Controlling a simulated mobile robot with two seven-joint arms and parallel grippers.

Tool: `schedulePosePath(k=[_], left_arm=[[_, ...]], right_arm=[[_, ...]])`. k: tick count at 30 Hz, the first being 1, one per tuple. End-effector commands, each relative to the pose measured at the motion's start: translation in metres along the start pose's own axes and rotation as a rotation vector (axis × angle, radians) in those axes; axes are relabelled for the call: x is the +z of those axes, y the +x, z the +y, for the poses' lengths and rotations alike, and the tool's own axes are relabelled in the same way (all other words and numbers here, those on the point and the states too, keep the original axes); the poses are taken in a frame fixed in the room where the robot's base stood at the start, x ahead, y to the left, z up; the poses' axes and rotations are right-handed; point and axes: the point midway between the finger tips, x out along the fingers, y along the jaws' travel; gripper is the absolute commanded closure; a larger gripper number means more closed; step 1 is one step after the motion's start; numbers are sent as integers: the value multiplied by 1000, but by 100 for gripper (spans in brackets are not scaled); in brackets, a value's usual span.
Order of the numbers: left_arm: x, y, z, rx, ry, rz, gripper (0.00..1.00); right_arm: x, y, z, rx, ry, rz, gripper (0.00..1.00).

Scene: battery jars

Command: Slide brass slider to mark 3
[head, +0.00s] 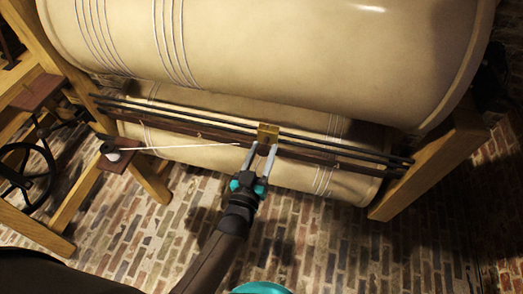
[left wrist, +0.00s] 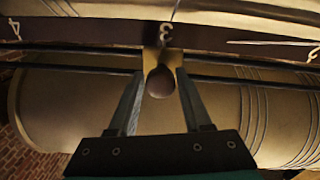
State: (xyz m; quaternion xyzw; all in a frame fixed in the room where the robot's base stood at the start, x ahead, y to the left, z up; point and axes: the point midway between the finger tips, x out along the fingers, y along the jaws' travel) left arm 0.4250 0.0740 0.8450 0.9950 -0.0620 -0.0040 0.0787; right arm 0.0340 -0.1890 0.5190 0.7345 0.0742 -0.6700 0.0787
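The brass slider (head: 267,132) sits on dark rods in front of the large cream drum. In the left wrist view the slider (left wrist: 176,58) has a round brown knob (left wrist: 160,82) and stands at mark 3 (left wrist: 165,33) on the brown scale strip (left wrist: 100,32). My left gripper (head: 260,153) is at the slider, with one finger on each side of the knob. In the left wrist view a narrow gap shows between the fingers (left wrist: 160,78) and the knob, so they look open. My right gripper is not in view.
Mark 4 (left wrist: 14,28) and mark 2 (left wrist: 314,53) show at either side of the strip. A white pointer rod (head: 190,146) reaches toward the slider from the left. A wooden post (head: 430,160) stands at right and a dark handwheel (head: 25,175) at left. Brick floor lies below.

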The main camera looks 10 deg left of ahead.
Motion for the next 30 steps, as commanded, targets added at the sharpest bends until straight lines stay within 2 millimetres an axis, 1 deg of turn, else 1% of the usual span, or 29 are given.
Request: schedulePosePath(k=[1, 5, 13, 17, 20, 30], left_arm=[[0, 0, 0, 0, 0, 0, 44], [0, 0, -1, -1, 0, 0, 29], [0, -1, -1, -2, 0, -2, 29], [1, -10, -1, -2, 0, -4, 29], [0, -24, -1, -2, 1, -4, 29], [0, -97, -1, -1, 1, -5, 29]], right_arm=[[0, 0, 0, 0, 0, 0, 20], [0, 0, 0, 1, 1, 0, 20], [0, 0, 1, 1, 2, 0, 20], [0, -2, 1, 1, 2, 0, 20], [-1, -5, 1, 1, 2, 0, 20], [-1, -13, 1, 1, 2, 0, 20]])
